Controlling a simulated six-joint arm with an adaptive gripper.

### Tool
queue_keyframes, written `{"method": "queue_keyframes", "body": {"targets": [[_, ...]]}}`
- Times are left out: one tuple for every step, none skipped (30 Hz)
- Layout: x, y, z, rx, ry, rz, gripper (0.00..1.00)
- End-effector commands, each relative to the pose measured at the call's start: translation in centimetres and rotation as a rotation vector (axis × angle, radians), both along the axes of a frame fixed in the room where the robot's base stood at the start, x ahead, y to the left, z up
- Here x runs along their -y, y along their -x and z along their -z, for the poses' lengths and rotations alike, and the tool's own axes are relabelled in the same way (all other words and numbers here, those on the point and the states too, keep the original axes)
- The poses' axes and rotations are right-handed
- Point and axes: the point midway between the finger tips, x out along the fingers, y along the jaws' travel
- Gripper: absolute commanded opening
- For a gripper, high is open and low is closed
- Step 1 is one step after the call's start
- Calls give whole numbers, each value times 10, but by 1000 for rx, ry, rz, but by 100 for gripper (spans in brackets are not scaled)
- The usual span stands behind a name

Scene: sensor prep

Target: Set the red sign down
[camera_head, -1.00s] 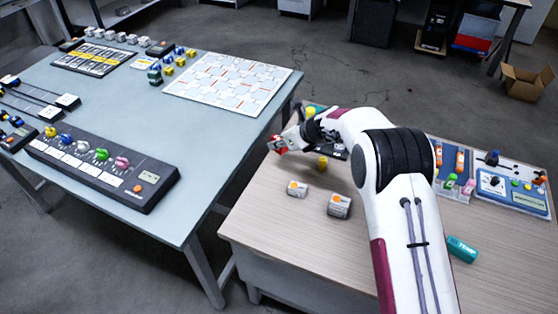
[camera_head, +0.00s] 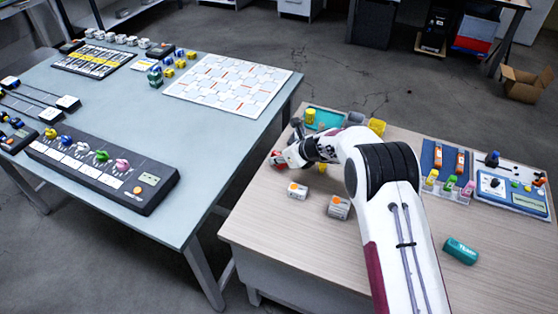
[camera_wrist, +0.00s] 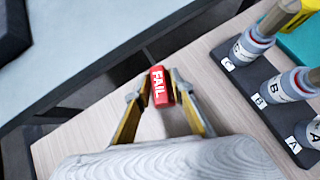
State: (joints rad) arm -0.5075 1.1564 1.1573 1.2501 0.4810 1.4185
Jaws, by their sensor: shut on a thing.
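The red sign (camera_wrist: 161,87), marked "FAIL", is between the two fingertips of my gripper (camera_wrist: 158,92) in the wrist view. My gripper is shut on it. In the head view the red sign (camera_head: 278,159) shows at the end of my gripper (camera_head: 283,158), over the far left part of the wooden table (camera_head: 265,225). I cannot tell whether the sign touches the tabletop.
Two small white-grey boxes with orange tops, a left one (camera_head: 297,190) and a right one (camera_head: 339,207), stand nearby. A rack (camera_wrist: 262,98) with cylinders labelled A, B and C is right of the gripper. The table's front left area is clear.

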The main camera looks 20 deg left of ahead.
Motion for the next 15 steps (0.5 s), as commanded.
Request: {"method": "queue_keyframes", "body": {"targets": [[0, 0, 7, -1, 2, -1, 0], [0, 0, 9, -1, 1, -1, 0], [0, 0, 12, 0, 1, 0, 0], [0, 0, 13, -1, 0, 1, 0], [0, 0, 15, 1, 0, 1, 0], [0, 0, 16, 1, 0, 1, 0], [0, 0, 16, 1, 1, 0, 0], [0, 0, 16, 1, 1, 0, 0], [0, 0, 16, 1, 1, 0, 0], [0, 0, 16, 1, 1, 0, 0], [0, 0, 16, 1, 1, 0, 0], [0, 0, 16, 1, 1, 0, 0], [0, 0, 16, 1, 1, 0, 0], [0, 0, 16, 1, 1, 0, 0], [0, 0, 16, 1, 1, 0, 0]]}}
